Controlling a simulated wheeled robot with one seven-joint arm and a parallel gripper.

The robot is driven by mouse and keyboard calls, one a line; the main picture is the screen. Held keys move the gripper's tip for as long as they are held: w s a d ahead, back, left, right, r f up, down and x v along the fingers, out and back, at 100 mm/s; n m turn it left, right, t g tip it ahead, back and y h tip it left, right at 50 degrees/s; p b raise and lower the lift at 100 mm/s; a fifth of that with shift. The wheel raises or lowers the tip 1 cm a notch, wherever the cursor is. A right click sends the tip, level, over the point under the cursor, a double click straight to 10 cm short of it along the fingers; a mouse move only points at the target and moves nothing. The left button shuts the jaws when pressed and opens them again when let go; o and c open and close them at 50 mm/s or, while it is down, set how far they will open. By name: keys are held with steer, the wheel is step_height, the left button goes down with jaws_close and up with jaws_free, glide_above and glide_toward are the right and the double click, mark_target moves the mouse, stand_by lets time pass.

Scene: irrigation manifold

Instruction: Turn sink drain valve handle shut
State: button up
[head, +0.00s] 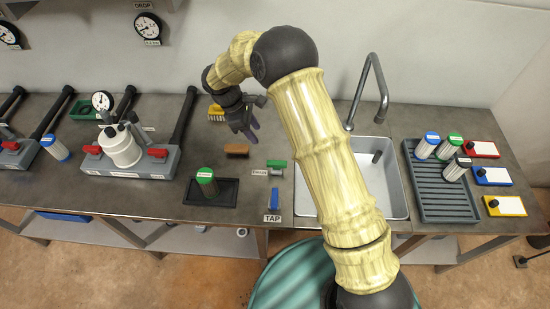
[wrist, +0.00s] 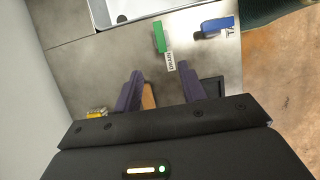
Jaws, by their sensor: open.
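The green drain valve handle (head: 277,163) sits on the bench left of the sink, beside a white DRAIN label (head: 262,172). It lies roughly crosswise, left to right, in the head view. In the wrist view the green handle (wrist: 159,37) is ahead of my fingers, with the label (wrist: 170,62) between it and them. My gripper (head: 248,132) is open and empty above the bench, behind and left of the handle and apart from it. Its two purple fingers (wrist: 162,82) show spread in the wrist view. The sink (head: 400,203) is partly hidden by my arm.
The blue TAP handle (head: 274,198) stands just in front of the drain handle. A brown block (head: 237,150) lies close below my gripper, and a yellow brush (head: 216,113) behind it. A black tray (head: 226,192) holds a green-capped cylinder (head: 206,180). The tall faucet (head: 370,70) rises behind the sink.

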mark_target(277, 162)
stand_by(0.3)
steer(key=p+x, duration=0.4)
steer(key=x, duration=1.3)
steer(key=shift+d+f, duration=0.15)
jaws_close()
